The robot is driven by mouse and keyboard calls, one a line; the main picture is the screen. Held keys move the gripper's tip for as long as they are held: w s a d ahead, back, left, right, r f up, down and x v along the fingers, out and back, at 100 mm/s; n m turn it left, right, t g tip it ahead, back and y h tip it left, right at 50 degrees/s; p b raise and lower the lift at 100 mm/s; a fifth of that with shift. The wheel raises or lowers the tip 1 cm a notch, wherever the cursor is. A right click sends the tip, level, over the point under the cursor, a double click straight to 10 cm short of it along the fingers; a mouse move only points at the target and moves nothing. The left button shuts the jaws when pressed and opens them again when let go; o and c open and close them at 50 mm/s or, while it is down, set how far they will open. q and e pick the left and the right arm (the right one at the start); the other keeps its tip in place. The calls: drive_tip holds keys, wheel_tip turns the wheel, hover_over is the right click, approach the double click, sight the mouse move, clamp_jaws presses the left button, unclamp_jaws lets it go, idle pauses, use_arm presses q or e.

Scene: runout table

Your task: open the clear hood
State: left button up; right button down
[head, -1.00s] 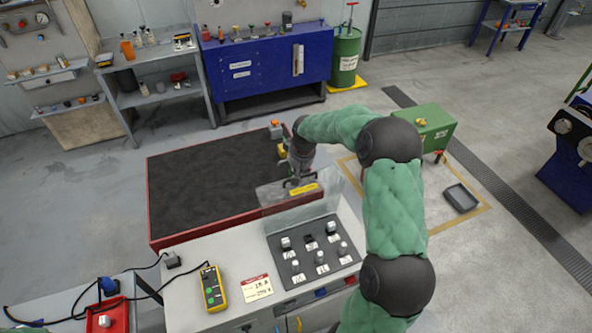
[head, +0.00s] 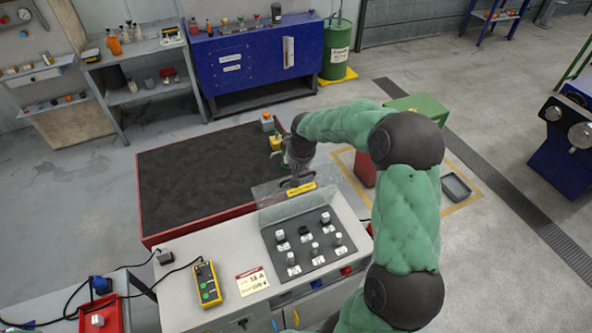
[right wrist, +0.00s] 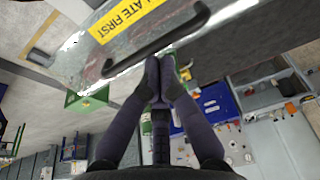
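The clear hood (head: 275,207) stands raised along the far edge of the switch panel (head: 309,261), and the switches are uncovered. Its upper edge carries a yellow label (head: 300,189) and a dark bar handle. My left gripper is not in view.
The dark-topped red-rimmed table (head: 200,180) lies behind the hood. A yellow pendant (head: 207,284) with a cable and a card (head: 251,281) lie left of the panel. A small yellow-and-grey post (head: 268,122) stands near my right wrist. A green box (head: 418,107) is on the floor beyond.

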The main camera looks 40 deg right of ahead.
drive_tip(key=v, duration=1.1)
drive_tip(key=shift+s, duration=0.1)
